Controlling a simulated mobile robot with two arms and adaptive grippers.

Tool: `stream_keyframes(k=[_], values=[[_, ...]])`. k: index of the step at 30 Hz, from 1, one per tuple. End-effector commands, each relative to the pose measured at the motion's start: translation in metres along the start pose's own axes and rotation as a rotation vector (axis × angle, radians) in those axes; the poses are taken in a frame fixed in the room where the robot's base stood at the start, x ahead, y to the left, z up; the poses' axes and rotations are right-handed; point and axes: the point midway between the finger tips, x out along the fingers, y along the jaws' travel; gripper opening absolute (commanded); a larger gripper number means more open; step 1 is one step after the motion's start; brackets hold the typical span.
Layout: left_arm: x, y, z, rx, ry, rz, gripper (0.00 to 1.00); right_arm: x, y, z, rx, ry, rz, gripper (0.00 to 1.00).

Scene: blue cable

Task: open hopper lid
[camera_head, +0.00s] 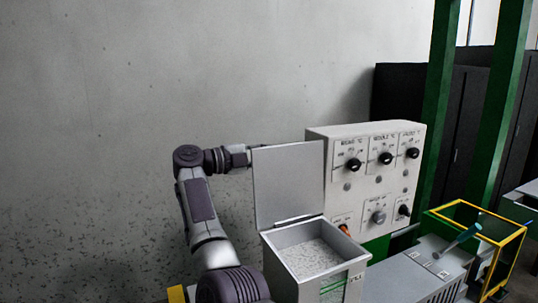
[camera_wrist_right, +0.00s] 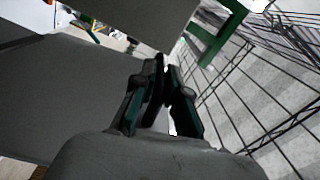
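The hopper (camera_head: 318,278) is an open-topped grey box at the lower middle of the head view, with pale granules (camera_head: 312,258) inside. Its flat grey lid (camera_head: 289,185) stands up, nearly vertical, along the hopper's back left edge. The lid hides the fingertips there. In the right wrist view my right gripper (camera_wrist_right: 161,70) has its dark fingers together at the tips, with nothing visible between them. Whether it touches the lid cannot be told. My left gripper is not in view.
A control panel (camera_head: 364,190) with black knobs stands right of the lid. A yellow-framed box (camera_head: 478,216) and green posts (camera_head: 440,90) are further right. A speckled grey wall (camera_head: 110,120) is behind. A wire mesh (camera_wrist_right: 255,80) shows in the wrist view.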

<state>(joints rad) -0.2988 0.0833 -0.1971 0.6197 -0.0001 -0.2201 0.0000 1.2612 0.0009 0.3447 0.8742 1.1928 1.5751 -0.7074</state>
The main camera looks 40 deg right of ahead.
Motion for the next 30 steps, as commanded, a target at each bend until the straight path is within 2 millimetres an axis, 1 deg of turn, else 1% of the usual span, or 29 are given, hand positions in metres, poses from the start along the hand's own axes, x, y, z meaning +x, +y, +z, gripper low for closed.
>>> stream_keyframes(k=[1,3,4,10,12,16,20,27,30], values=[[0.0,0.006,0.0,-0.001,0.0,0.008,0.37,0.0,0.0,0.0,-0.001,-0.001,0.0,0.22],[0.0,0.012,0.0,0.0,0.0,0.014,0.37,0.0,0.0,0.0,-0.001,-0.001,0.0,0.34],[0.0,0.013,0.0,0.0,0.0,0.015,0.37,0.0,0.0,0.0,-0.001,-0.001,0.0,0.37],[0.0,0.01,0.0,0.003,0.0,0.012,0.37,0.0,0.0,0.0,-0.001,0.0,0.0,0.37],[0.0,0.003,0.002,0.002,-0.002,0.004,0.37,0.0,0.0,0.0,-0.001,0.0,0.0,0.37],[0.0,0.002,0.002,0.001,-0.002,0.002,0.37,-0.009,0.0,0.001,-0.001,-0.002,0.001,0.37],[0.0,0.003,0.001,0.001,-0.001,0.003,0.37,-0.03,0.0,0.001,-0.001,-0.004,0.0,0.37],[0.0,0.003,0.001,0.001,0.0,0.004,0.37,-0.083,0.0,0.001,-0.002,-0.005,0.0,0.37],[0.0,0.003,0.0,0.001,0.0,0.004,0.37,-0.1,0.0,0.001,-0.002,-0.004,0.0,0.37]])
